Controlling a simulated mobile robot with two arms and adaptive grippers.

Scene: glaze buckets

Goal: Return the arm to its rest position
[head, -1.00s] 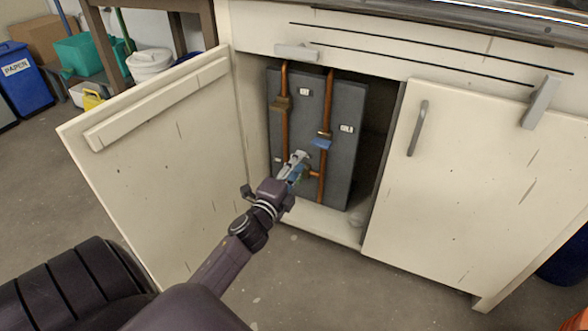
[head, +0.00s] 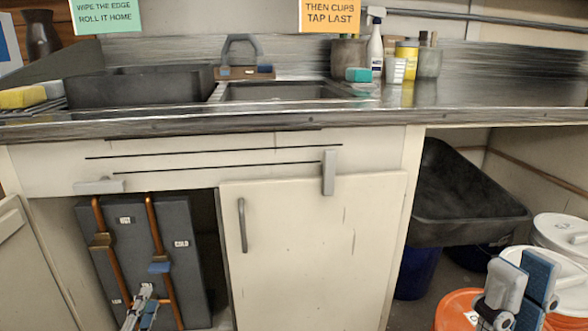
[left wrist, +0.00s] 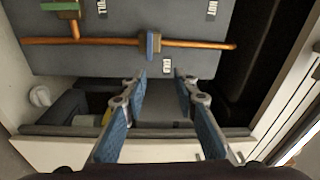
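My left gripper (head: 146,291) reaches into the open cabinet under the sink, in front of a dark grey panel (head: 184,285) with copper pipes. In the left wrist view its two fingers (left wrist: 160,76) are apart with nothing between them. The blue valve handle (head: 160,267) on the right-hand pipe is just beyond the fingertips; it also shows in the left wrist view (left wrist: 152,45). The other pipe has a brass-coloured fitting (head: 101,241). My right gripper (head: 522,284) is at the lower right, in front of the buckets, its fingers apart and empty.
The open cabinet door (head: 20,262) stands to the left, the shut door (head: 310,250) to the right. The counter (head: 300,118) overhangs above. Under the counter at right are a black tray (head: 465,200), an orange bucket (head: 452,312) and white-lidded buckets (head: 562,235).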

